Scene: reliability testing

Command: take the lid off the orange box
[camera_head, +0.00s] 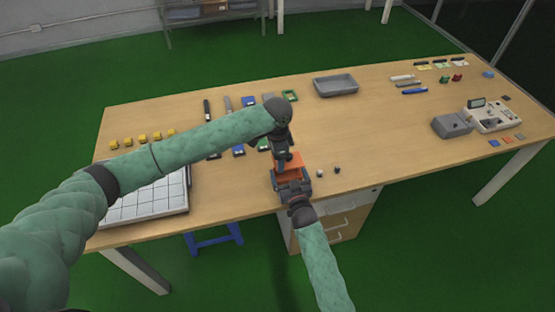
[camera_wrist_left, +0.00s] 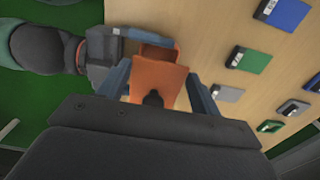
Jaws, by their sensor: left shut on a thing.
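The orange box (camera_head: 291,161) is at the table's front edge, mostly hidden by my grippers in the head view. My left gripper (camera_head: 283,160) is above it, pointing down. In the left wrist view, my left gripper (camera_wrist_left: 157,88) is shut on the orange lid (camera_wrist_left: 158,76), which has a black knob. Part of the orange box body (camera_wrist_left: 158,53) shows just beyond the lid; I cannot tell whether they still touch. My right gripper (camera_head: 291,181) is at the box's near side, its fingers beside the box. Whether they press on it is unclear.
Two small items, one white (camera_head: 319,173) and one dark (camera_head: 337,170), lie just right of the box. A white gridded tray (camera_head: 145,205) is at left. Blue, green and grey pieces lie behind the left arm. A grey tray (camera_head: 336,85) is farther back. The table's middle right is clear.

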